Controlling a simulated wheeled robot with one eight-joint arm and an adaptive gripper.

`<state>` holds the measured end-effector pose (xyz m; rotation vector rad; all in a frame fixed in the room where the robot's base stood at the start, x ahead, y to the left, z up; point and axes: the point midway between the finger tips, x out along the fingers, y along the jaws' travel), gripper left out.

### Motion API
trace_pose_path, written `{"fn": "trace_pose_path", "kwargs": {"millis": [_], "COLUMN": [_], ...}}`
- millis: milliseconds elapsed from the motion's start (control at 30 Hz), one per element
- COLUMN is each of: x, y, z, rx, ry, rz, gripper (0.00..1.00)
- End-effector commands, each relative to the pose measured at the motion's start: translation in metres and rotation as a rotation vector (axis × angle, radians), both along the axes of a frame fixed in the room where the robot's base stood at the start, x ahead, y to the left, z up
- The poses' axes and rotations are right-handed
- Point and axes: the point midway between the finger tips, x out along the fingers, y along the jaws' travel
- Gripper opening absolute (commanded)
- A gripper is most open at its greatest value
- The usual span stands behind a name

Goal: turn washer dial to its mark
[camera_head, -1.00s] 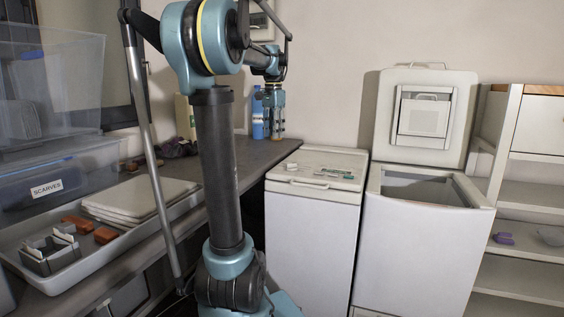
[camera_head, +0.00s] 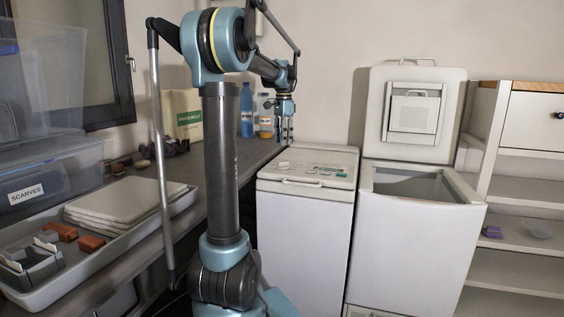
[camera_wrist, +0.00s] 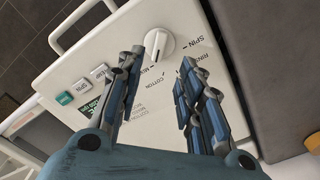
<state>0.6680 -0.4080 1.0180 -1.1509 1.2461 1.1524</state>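The closed white washer (camera_head: 306,215) stands at the end of the counter, with its control panel on top. In the wrist view its white dial (camera_wrist: 159,43) sits on the panel (camera_wrist: 88,62) among printed labels such as SPIN and COTTON. A grip bar runs across the dial; which mark it points to is too small to tell. My gripper (camera_wrist: 160,61) is open, its two fingers apart on either side of the dial in that view, with nothing between them. In the head view my gripper (camera_head: 285,131) hangs by the washer's back left corner.
A second white toploader (camera_head: 415,240) stands right of the washer with its lid (camera_head: 411,145) raised. The dark counter (camera_head: 215,185) lies left, with bottles (camera_head: 246,112) at the back and a tray (camera_head: 110,245) in front. White shelves (camera_head: 520,205) stand at the right.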

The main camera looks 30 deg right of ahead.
Motion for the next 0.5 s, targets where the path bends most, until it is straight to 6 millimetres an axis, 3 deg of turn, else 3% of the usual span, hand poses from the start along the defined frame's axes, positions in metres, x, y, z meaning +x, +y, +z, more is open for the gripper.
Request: {"fn": "trace_pose_path", "kwargs": {"millis": [300, 500], "x": [0.001, 0.0], "y": [0.001, 0.001], "z": [-0.056, -0.082], "rx": [0.0, 0.0], "ry": [0.0, 0.0], "rz": [0.002, 0.002], "gripper": [0.34, 0.34]}}
